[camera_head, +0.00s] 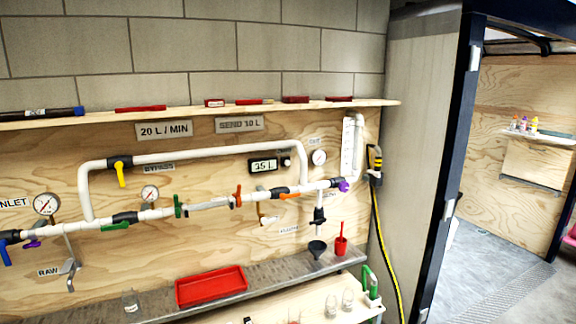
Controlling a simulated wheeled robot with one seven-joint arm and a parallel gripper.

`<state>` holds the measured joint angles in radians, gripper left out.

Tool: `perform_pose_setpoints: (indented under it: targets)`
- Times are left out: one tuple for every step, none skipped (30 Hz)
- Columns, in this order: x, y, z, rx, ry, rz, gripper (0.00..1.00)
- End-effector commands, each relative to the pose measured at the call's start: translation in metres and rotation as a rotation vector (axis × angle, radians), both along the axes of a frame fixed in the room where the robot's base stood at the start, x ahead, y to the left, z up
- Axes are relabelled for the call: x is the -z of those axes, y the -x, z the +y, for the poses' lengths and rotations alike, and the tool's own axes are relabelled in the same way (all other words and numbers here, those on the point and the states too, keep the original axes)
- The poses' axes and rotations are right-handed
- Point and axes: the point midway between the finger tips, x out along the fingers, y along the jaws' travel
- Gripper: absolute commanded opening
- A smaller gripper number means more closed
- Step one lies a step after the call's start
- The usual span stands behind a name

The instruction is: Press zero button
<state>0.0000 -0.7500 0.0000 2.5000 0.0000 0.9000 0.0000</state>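A dark digital meter (263,165) reading what looks like "35 L" is mounted on the plywood wall, below the upper white pipe. A small dark round knob or button (285,161) sits just right of the display under a tiny label; I cannot read the label or tell whether this is the zero button. My gripper does not show in this view.
White pipes (220,152) with coloured valve handles and round gauges run along the wall. A shelf (200,113) runs above. An open doorway is at right.

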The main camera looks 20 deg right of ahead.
Motion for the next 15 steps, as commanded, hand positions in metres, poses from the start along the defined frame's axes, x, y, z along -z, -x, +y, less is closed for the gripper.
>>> perform_pose_setpoints:
  targets:
    - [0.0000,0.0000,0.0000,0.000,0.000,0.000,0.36]
    - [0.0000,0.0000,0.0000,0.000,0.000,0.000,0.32]
    - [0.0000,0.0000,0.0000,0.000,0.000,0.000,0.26]
    - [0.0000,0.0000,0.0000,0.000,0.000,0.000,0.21]
    - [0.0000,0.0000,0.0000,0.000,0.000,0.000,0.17]
    - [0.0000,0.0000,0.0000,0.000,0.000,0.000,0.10]
    - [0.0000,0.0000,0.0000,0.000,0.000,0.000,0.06]
    - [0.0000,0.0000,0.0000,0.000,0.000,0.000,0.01]
    - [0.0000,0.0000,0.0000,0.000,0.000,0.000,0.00]
    - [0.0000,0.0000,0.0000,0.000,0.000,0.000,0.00]
    - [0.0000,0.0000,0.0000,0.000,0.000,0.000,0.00]
    - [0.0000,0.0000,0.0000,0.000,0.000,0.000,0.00]
    - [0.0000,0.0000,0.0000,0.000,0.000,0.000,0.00]
    - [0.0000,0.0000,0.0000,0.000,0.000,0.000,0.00]
    - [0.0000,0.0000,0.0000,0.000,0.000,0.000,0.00]
